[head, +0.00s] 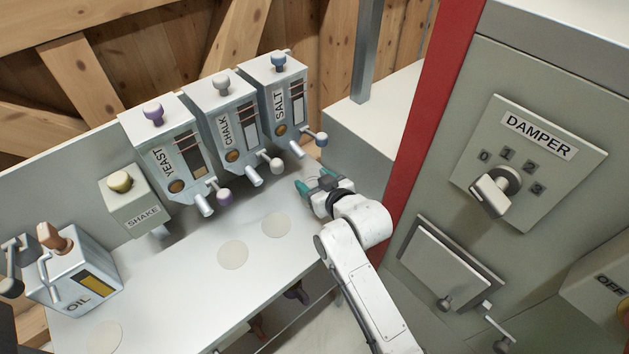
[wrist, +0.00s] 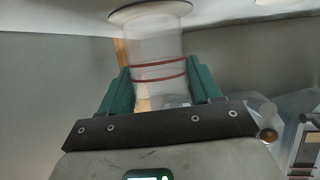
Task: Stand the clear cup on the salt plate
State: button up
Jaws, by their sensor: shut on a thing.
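The clear cup (wrist: 157,48), see-through with two red bands, is between the green fingers of my gripper (wrist: 158,82) in the wrist view. My gripper is shut on it. In the head view my gripper (head: 313,181) is low over the bench, in front of the salt dispenser (head: 281,103); the cup can hardly be made out there. In the wrist view a pale round disc (wrist: 150,11) shows at the cup's far end, by the white bench top. I cannot tell whether it is the salt plate or whether the cup touches it.
The yeast (head: 170,150) and chalk (head: 223,130) dispensers stand left of the salt one, their spouts and knobs jutting forward. Two pale round plates (head: 233,254) (head: 276,224) lie bare on the bench (head: 180,295). A red post (head: 425,110) and the damper cabinet stand to the right.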

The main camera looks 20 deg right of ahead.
jog(key=shift+f, duration=0.2)
jog(key=o, duration=1)
jog(key=shift+o, duration=0.2)
jog(key=shift+s+r, duration=0.1)
jog(key=shift+r, duration=0.1)
jog(key=v, duration=1.2)
jog(key=s+d+f+g, duration=0.2)
jog(key=s+f+g, duration=0.2)
jog(key=s, duration=0.5)
jog(key=s+d+f+m+g+h, duration=0.1)
jog(key=s+d+f+g, duration=0.1)
jog(key=s, duration=0.7)
jog(key=s+d+f+m+g+h, duration=0.1)
jog(key=s+d+f+g, duration=0.1)
jog(key=s+f+g, duration=0.3)
jog(key=s+g, duration=0.1)
jog(key=s, duration=0.3)
jog(key=shift+s+d+f, duration=0.15)
jog(key=shift+f, duration=0.25)
